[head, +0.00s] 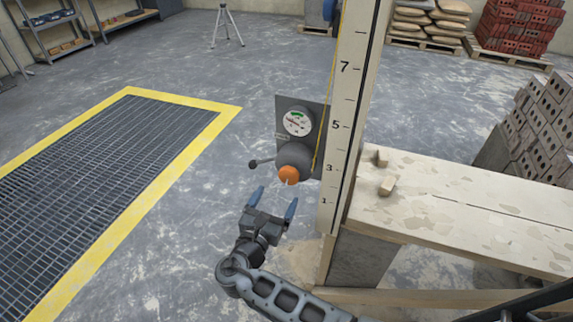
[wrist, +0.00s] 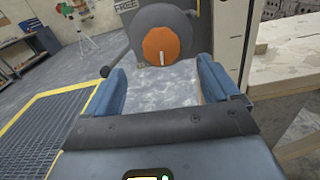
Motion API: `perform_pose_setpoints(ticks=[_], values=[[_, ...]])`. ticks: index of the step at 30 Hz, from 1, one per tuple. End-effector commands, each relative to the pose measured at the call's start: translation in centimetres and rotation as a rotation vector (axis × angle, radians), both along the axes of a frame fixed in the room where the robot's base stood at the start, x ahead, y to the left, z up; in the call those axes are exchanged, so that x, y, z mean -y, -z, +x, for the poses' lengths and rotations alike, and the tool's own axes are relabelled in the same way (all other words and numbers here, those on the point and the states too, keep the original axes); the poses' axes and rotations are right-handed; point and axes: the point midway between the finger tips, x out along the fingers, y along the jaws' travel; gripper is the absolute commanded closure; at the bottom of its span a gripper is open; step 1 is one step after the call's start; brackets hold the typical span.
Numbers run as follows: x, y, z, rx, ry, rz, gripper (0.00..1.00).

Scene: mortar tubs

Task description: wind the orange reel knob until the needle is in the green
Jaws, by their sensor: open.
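The orange reel knob (head: 289,175) sits at the bottom of a grey panel (head: 284,110) beside the numbered post. It also shows in the wrist view (wrist: 166,47), with a white mark on its face and a dark round housing behind it. The round gauge (head: 297,121) above the knob has a green band near its top; its needle is too small to read. My gripper (head: 274,201) is open and empty, just in front of and below the knob. In the wrist view its blue fingers (wrist: 162,90) stand apart, with the knob beyond them, untouched.
A dark lever with a ball end (head: 254,164) sticks out left of the knob. The numbered post (head: 349,110) rises close on the right, by a plank bench (head: 470,215) with small wood blocks. A yellow-edged floor grate (head: 120,160) lies left. Floor between is clear.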

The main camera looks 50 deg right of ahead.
Motion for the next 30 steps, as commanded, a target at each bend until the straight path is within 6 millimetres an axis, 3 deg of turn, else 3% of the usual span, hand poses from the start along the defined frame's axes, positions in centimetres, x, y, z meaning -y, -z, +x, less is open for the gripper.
perform_pose_setpoints(ticks=[5,18,30], values=[[0.8,0.0,0.1,-0.051,0.002,-0.018,0.11],[6.5,0.0,2.1,-0.048,0.002,-0.017,0.11],[7.4,0.1,2.5,-0.046,-0.001,-0.016,0.11]])
